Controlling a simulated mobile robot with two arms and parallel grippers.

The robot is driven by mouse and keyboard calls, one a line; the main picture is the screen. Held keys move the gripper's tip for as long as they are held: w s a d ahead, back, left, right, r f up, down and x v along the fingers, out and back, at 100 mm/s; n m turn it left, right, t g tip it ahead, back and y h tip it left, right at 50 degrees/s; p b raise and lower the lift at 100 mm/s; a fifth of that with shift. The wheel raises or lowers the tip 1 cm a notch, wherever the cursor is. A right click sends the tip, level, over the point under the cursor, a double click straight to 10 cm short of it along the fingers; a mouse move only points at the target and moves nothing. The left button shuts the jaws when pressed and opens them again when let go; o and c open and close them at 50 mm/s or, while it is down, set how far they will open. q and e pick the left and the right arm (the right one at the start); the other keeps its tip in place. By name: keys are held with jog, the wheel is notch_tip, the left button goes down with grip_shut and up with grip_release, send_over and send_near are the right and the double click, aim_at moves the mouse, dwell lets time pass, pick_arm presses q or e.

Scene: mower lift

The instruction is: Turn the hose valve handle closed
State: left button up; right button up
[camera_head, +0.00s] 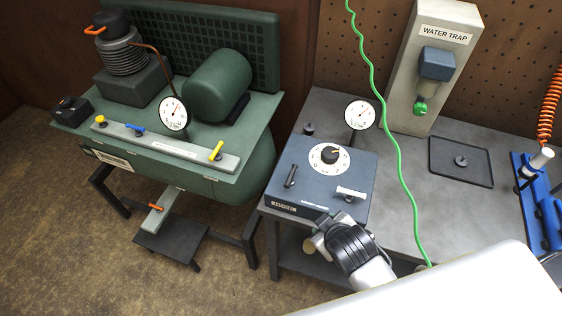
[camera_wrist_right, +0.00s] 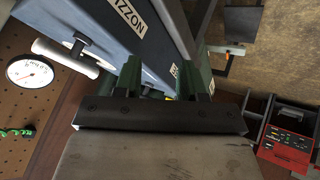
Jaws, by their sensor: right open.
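No handle in view is legibly marked as the hose valve. A blue-grey control box (camera_head: 322,172) on the bench carries a dial knob (camera_head: 331,157), a black lever (camera_head: 291,176) and a white bar handle (camera_head: 352,193). The white handle also shows in the wrist view (camera_wrist_right: 66,57). On the green compressor, a grey bar (camera_head: 165,146) has yellow and blue handles. An orange handle (camera_head: 156,207) sits on a lower grey bar. My right gripper (camera_wrist_right: 165,84) is open, close by the box's front side. The head view hides its fingertips. My left gripper is out of view.
A green hose (camera_head: 391,140) hangs down to the bench on the right of the box. The water trap (camera_head: 436,64), a dark tray (camera_head: 461,160) and a blue tool (camera_head: 538,205) stand further right. A red box (camera_wrist_right: 289,139) shows in the wrist view.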

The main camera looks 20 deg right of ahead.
jog(key=w+a+r+n+t+y, duration=0.5)
jog(key=w+a+r+n, duration=0.15)
jog(key=r+n, duration=0.35)
jog(key=w+a+r+n+t+y, duration=0.5)
jog(key=w+r+n, duration=0.2)
jog(key=r+n, duration=0.3)
jog(key=s+a+r+n+g+y+p, duration=0.15)
jog(key=a+n+g+y, duration=0.25)
jog(key=n, duration=0.4)
jog(key=s+a+r+n+g+y, duration=0.1)
jog(key=a+r+n+g+y, duration=0.2)
jog(key=n, duration=0.5)
jog(key=n+g+h, duration=1)
jog(key=n+h, duration=0.5)
jog(key=n, duration=0.8)
send_near(292, 174)
jog(key=f+p, duration=0.1)
jog(key=f, duration=0.2)
jog(key=f+p, duration=0.1)
jog(key=f, duration=0.2)
jog(key=a+f+p, duration=0.1)
jog(key=f, duration=0.3)
jog(key=shift+w+p, duration=0.3)
jog(key=shift+p, duration=0.05)
